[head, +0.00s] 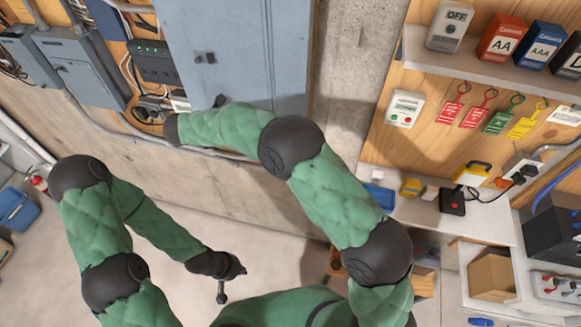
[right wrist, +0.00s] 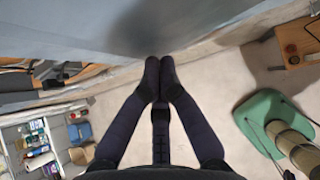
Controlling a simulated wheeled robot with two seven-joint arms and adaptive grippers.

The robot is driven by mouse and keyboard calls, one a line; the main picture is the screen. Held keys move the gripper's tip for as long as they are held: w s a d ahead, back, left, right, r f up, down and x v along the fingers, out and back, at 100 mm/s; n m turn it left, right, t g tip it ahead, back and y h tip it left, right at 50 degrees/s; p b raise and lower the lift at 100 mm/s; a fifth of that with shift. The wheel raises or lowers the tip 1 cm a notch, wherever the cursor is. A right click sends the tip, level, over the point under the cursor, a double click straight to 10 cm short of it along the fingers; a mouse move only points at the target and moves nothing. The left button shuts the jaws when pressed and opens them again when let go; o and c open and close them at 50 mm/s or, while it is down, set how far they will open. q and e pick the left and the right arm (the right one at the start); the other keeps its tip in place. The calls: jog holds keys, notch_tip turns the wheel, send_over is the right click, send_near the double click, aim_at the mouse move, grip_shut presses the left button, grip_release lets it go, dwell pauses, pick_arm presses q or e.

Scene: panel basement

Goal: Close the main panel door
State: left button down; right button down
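The main panel door (head: 225,45) is a large grey-blue metal sheet at the top of the head view, with a small dark latch (head: 204,57). How far it stands open is unclear. My right arm crosses below it and its hand is mostly hidden in the head view. In the right wrist view my right gripper (right wrist: 159,66) is empty, with its fingertips together. They are close to the lower edge of the grey-blue panel surface (right wrist: 80,30); contact is unclear. My left gripper (head: 223,285) hangs low over the floor, away from the panel; its fingers are unclear.
A smaller grey box (head: 82,68) and a black device (head: 153,62) are left of the panel. A conduit runs along the wall below. At right are a shelf (head: 480,68) with boxes, hanging tags and a cluttered workbench (head: 400,205). The floor at lower centre is clear.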

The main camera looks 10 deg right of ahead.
pick_arm(q)
jog(key=shift+r, duration=0.2)
pick_arm(e)
jog(key=shift+w+d, duration=0.2)
jog(key=shift+w, duration=0.5)
jog(key=shift+w+d, duration=0.15)
jog(key=shift+w, duration=0.5)
